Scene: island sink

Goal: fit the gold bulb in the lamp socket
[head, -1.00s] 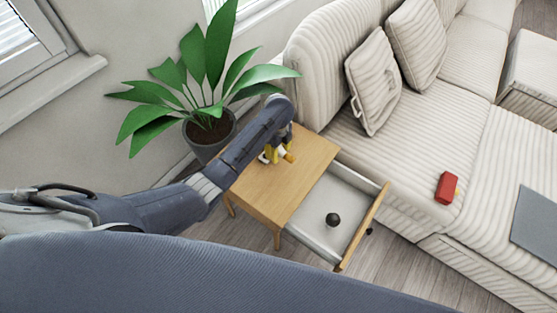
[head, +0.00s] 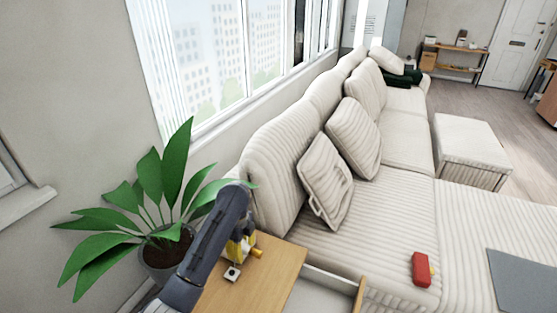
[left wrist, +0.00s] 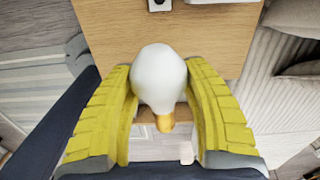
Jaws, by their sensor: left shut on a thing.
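My left gripper (head: 245,250) is over the wooden side table, its yellow fingers shut on a bulb. In the left wrist view the gripper (left wrist: 165,115) has one finger on each side of the bulb (left wrist: 160,78). The bulb has a white rounded body and a gold end, which points to the bottom of that picture. In the head view only its gold end (head: 258,253) shows clearly. A small white block with a dark spot (head: 232,273), seemingly the lamp socket, is on the table beside the gripper; part of it shows at the left wrist view's top edge (left wrist: 159,5). My right gripper is not seen.
The side table (head: 270,287) has an open drawer (head: 328,283) at its right. A potted plant (head: 165,255) stands close on the left. A striped sofa (head: 385,215) adjoins on the right, with a red object (head: 421,269) on its seat. The table's top right is bare.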

